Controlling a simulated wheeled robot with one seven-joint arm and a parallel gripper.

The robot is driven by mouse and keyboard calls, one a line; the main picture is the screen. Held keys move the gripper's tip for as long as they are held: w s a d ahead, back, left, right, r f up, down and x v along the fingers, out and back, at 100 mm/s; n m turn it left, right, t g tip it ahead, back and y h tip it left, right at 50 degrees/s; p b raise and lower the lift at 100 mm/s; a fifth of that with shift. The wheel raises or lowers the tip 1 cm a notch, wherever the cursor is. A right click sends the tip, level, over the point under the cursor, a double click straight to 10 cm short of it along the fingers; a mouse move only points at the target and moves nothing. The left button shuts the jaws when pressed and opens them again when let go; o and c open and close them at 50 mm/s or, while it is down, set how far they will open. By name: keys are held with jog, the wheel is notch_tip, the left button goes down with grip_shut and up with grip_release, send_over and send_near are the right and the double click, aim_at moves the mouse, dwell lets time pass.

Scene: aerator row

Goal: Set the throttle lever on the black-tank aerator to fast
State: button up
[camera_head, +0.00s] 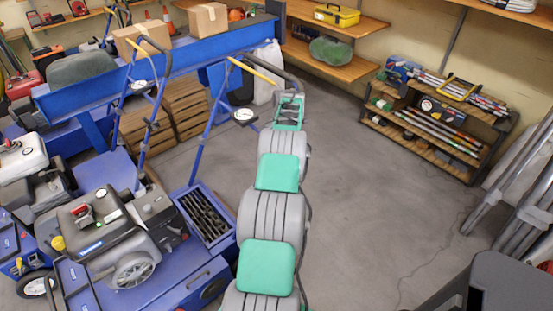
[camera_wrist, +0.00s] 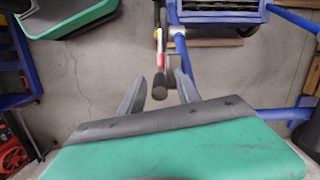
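The black-tank aerator (camera_head: 90,222) stands at the lower left in the head view, with its dark tank on a blue deck. Blue handle bars with a round dial (camera_head: 243,115) and a yellow bar (camera_head: 256,73) rise behind it. My gripper (camera_head: 290,100) is at the far end of my arm, right of these bars. In the wrist view my gripper (camera_wrist: 160,82) is open. A slim dark-knobbed lever (camera_wrist: 160,88) with red and pale parts appears between its fingers, with gaps on both sides. I cannot tell its depth, its setting or whether it is the throttle lever.
A white-tank machine (camera_head: 20,157) stands to the left. Wooden crates (camera_head: 180,105) and a blue bench (camera_head: 205,52) lie behind the handle bars. A tool shelf (camera_head: 435,125) stands at the right. The grey floor (camera_head: 360,210) between my arm and that shelf is clear.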

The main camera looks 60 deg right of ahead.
notch_tip(320, 180, up, 8)
jog(key=d+p, duration=0.1)
jog(key=p, duration=0.3)
jog(key=shift+s+f, duration=0.15)
jog(key=shift+s, duration=0.05)
jog(key=shift+d, duration=0.1)
